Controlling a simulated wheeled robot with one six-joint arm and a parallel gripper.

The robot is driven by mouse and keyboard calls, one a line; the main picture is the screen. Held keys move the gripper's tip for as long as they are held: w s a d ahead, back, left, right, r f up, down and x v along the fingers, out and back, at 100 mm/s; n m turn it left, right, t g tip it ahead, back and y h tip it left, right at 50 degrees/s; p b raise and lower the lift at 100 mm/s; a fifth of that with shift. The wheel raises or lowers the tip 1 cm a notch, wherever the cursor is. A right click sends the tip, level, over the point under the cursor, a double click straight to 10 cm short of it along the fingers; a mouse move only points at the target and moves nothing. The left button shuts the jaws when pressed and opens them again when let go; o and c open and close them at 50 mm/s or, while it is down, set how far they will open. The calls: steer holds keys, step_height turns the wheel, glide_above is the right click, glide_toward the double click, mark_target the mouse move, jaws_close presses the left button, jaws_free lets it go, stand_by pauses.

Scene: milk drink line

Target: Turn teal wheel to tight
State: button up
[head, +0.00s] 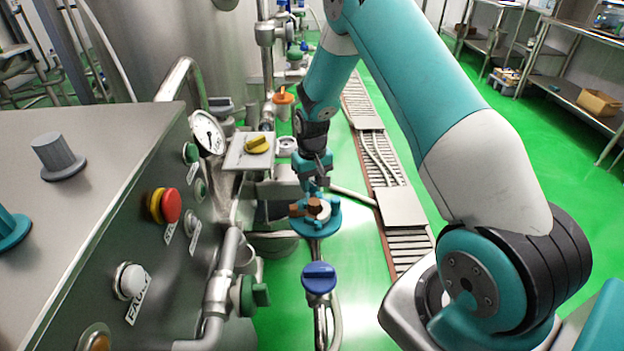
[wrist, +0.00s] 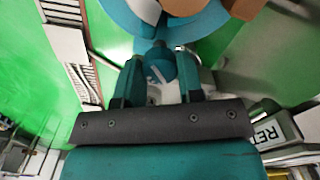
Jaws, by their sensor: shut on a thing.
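The teal wheel (head: 330,222) is in the middle of the head view, a round teal disc with orange-brown and white parts on top. It lies low over the pipework. My gripper (head: 314,184) reaches down to its far edge from above. In the wrist view, my gripper's two fingers (wrist: 160,78) are closed on a dark teal rounded piece with a pale line, which appears to be part of the wheel. A lighter blue disc (wrist: 130,14) with orange-brown lobes fills the top of that view. The fingers hide part of the contact in the head view.
A blue valve knob (head: 318,277) stands just in front of the wheel. A grey control panel (head: 110,215) with buttons and a gauge (head: 208,132) is at the left. A conveyor (head: 385,170) runs at the right. Open green floor (head: 470,110) lies beyond it.

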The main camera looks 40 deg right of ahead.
mark_target(312, 183)
steer(key=m, duration=0.4)
steer(key=shift+r+m+p, duration=0.1)
steer(key=shift+m+p, duration=0.2)
steer(key=shift+p, duration=0.05)
steer(key=shift+m, duration=1.5)
steer(key=o, duration=0.9)
step_height(312, 183, up, 17)
steer(key=shift+r, duration=0.15)
